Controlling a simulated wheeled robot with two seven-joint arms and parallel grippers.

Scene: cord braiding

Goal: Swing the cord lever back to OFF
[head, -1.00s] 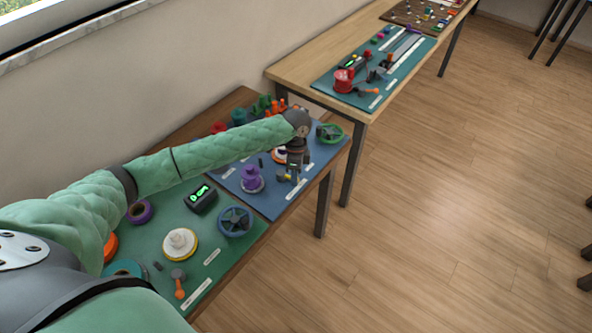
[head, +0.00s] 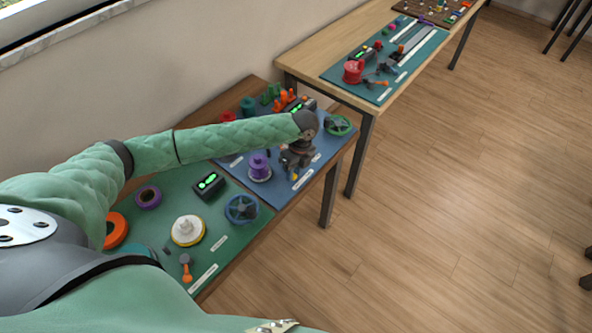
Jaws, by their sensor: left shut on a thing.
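My left gripper (head: 295,171) is low over the right part of the blue mat (head: 275,190), at the end of my green-sleeved arm. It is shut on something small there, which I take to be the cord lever. The gripper hides most of the lever, so its angle and OFF mark cannot be read. A small yellow patch shows at the fingertips. A purple spool (head: 259,168) stands just left of the gripper, apart from it. My right gripper is not in view.
A green wheel (head: 338,125) and a dark box with a green display (head: 301,104) stand near my wrist. The green mat (head: 226,262) holds a white spool (head: 187,230), a blue wheel (head: 241,209) and an orange-handled lever (head: 186,268). Open floor lies right.

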